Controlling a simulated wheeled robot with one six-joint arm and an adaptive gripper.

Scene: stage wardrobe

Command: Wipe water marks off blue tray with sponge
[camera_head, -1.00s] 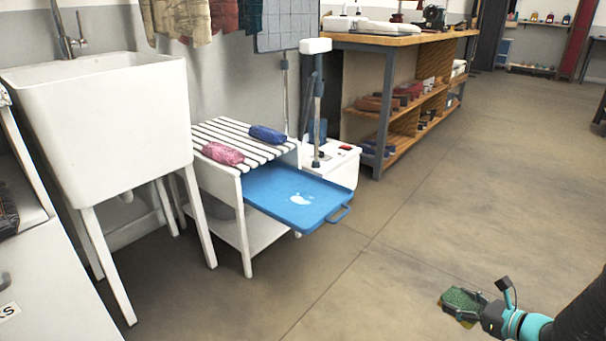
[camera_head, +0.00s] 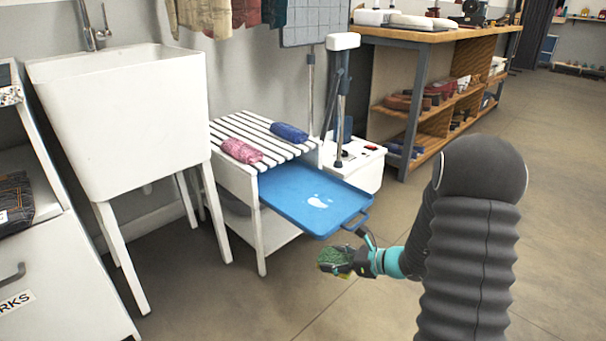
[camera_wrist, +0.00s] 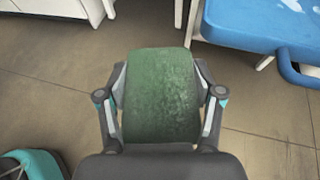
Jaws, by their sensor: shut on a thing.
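The blue tray (camera_head: 290,196) juts out from under the white slatted rack, with a handle at its near right corner. White water marks (camera_head: 318,202) lie on its front part. My gripper (camera_head: 336,260) is shut on a green sponge (camera_head: 334,257), in front of and below the tray's near edge in the head view, apart from it. In the wrist view the sponge (camera_wrist: 161,95) sits between both fingers, and the tray (camera_wrist: 250,24) shows at the upper right with part of the white marks.
The slatted rack (camera_head: 262,137) above the tray holds a pink roll (camera_head: 241,151) and a blue roll (camera_head: 289,132). A white sink (camera_head: 125,115) stands at the left. A white box (camera_head: 358,165) with a post is behind the tray. A shelved workbench (camera_head: 430,100) stands at the back; floor is clear at right.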

